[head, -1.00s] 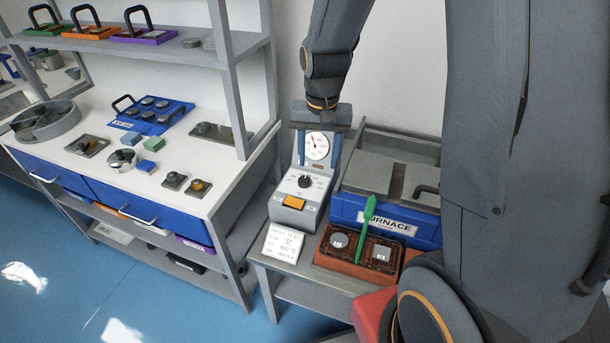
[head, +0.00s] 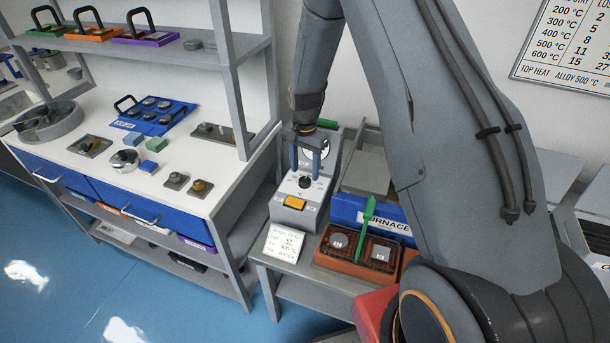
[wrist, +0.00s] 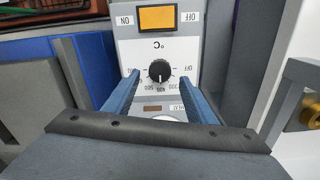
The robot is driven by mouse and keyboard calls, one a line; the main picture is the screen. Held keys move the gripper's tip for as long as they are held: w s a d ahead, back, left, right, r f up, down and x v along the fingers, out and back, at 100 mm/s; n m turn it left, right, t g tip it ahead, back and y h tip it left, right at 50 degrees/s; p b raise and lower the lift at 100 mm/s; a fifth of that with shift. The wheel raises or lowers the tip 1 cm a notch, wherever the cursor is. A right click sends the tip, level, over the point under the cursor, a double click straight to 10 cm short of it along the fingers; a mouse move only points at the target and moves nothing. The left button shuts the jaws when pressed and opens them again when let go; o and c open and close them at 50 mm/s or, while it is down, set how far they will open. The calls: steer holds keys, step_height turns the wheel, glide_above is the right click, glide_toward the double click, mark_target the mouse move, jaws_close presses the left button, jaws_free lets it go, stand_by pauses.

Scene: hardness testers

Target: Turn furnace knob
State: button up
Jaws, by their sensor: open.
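The furnace knob (head: 305,182) is a round black dial on the sloped face of the grey control box (head: 290,215). In the wrist view the knob (wrist: 159,71) has a white pointer mark and a printed temperature scale around it. My gripper (head: 306,172) is open, with its blue fingers pointing down over the box. In the wrist view the fingertips (wrist: 160,74) stand one on each side of the knob, apart from it. An orange switch (wrist: 157,18) sits beyond the knob, and a round gauge (head: 318,150) is partly hidden behind my gripper.
The blue furnace (head: 345,208) stands close to the right of the control box. In front are an orange tray (head: 335,262) with a green-handled tool (head: 367,215) and a white card (head: 285,243). A grey shelf post (head: 237,105) rises to the left.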

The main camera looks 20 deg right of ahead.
mark_target(305, 179)
steer(key=shift+f+p, duration=0.45)
steer(key=shift+f, duration=1.45)
steer(key=c, duration=1)
steer(key=shift+c, duration=0.2)
